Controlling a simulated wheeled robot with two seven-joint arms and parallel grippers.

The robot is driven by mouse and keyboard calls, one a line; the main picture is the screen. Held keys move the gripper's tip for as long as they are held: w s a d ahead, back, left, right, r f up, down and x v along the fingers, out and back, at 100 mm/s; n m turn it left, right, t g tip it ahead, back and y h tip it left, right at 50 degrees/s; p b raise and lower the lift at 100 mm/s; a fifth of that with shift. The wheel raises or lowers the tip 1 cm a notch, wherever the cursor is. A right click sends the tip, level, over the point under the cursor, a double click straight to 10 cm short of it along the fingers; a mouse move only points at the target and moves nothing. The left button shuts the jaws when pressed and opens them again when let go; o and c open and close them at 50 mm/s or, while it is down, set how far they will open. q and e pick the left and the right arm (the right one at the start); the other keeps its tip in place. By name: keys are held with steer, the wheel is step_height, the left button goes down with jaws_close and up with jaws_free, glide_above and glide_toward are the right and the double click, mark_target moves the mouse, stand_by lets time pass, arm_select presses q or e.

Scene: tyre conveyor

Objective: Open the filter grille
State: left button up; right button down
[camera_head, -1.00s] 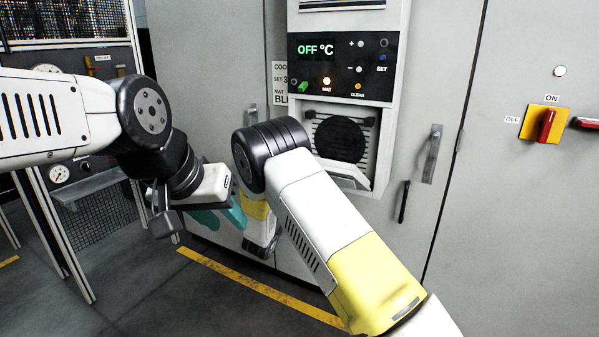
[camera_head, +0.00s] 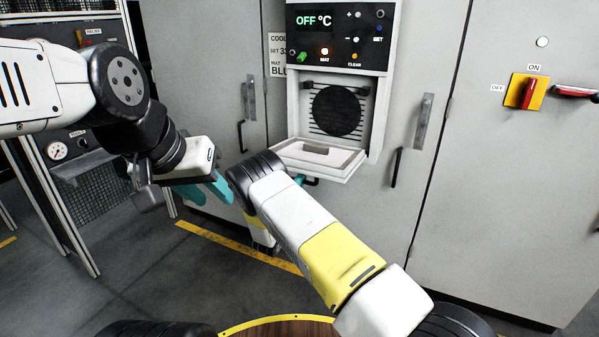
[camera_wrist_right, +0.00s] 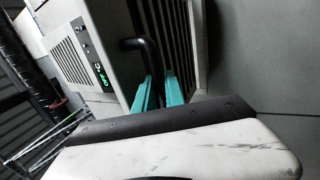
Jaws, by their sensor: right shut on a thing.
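The filter grille (camera_head: 318,158) is a white framed flap on the cooling unit. In the head view it is swung down and sticks out, nearly flat, below the opening with the dark round fan. My right gripper (camera_wrist_right: 159,88) is shut on the black bent handle (camera_wrist_right: 150,58) of the grille, with the teal fingers on either side of the bar. In the head view the right gripper is mostly hidden behind my right arm; a little teal shows under the flap's edge. My left gripper (camera_head: 207,190) is open and empty, left of the unit.
The control panel (camera_head: 338,38) reads "OFF °C" above the opening. Cabinet doors with upright handles (camera_head: 423,120) flank the unit. A red-and-yellow switch (camera_head: 527,92) is at the right. A rack with gauges (camera_head: 75,150) stands at the left. A yellow line (camera_head: 235,246) crosses the floor.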

steer(key=shift+f+t, duration=0.3)
steer(key=shift+f, duration=0.75)
steer(key=c, duration=1.6)
jaws_free()
steer(key=shift+c, duration=0.2)
steer(key=v, duration=0.8)
steer(key=shift+w, duration=0.1)
